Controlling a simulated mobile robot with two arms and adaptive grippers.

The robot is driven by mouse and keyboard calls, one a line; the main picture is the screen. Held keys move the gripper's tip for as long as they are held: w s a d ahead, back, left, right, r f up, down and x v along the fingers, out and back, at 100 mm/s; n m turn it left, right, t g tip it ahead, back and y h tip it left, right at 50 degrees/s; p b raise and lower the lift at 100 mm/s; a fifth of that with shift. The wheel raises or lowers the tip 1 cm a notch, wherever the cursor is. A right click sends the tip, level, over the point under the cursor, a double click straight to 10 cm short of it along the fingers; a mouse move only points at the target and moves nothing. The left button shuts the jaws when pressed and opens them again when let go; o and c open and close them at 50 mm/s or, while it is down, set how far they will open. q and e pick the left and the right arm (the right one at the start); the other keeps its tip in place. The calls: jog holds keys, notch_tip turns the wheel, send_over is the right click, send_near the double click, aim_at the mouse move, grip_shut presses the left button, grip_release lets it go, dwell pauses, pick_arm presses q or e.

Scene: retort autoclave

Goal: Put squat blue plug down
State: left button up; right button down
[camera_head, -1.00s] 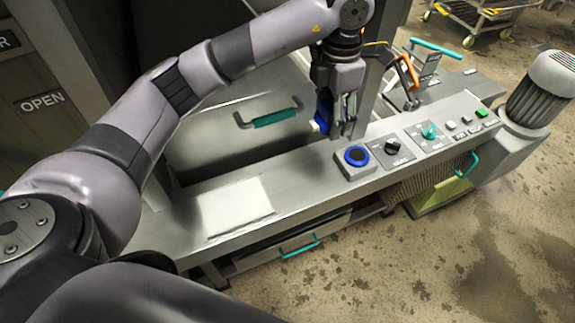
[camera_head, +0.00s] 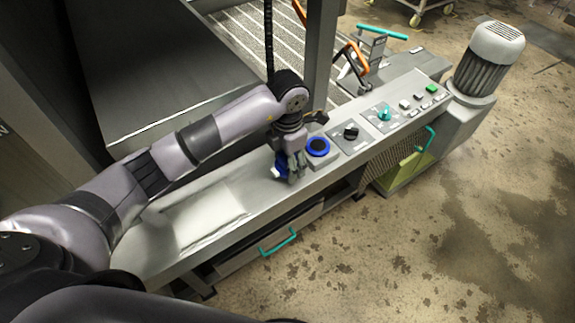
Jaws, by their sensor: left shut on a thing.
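The squat blue plug (camera_head: 279,168) is in my left gripper (camera_head: 290,176), low over the grey bench (camera_head: 252,190) in the middle of the picture. Only its blue side and a small pale part show at the left of the fingers; the rest is hidden by them. I cannot tell whether the plug touches the bench top. The gripper points down, just left of a blue round socket or button (camera_head: 318,147) on a raised block. My right gripper is not in view.
A black knob (camera_head: 351,132), a teal knob (camera_head: 384,114) and several buttons line the panel to the right. A post (camera_head: 320,50) stands behind the gripper.

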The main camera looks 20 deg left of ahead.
pick_arm(q)
notch_tip(320, 180, down, 2)
jog(key=shift+f, duration=0.2)
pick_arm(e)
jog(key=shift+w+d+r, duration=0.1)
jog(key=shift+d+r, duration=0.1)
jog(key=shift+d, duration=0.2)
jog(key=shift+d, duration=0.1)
pick_arm(q)
jog(key=shift+f, duration=0.25)
jog(key=o, duration=1.6)
jog(key=shift+c, duration=0.2)
jog(key=shift+r, duration=0.1)
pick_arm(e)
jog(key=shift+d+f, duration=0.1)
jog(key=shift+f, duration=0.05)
pick_arm(q)
jog(key=shift+r, duration=0.1)
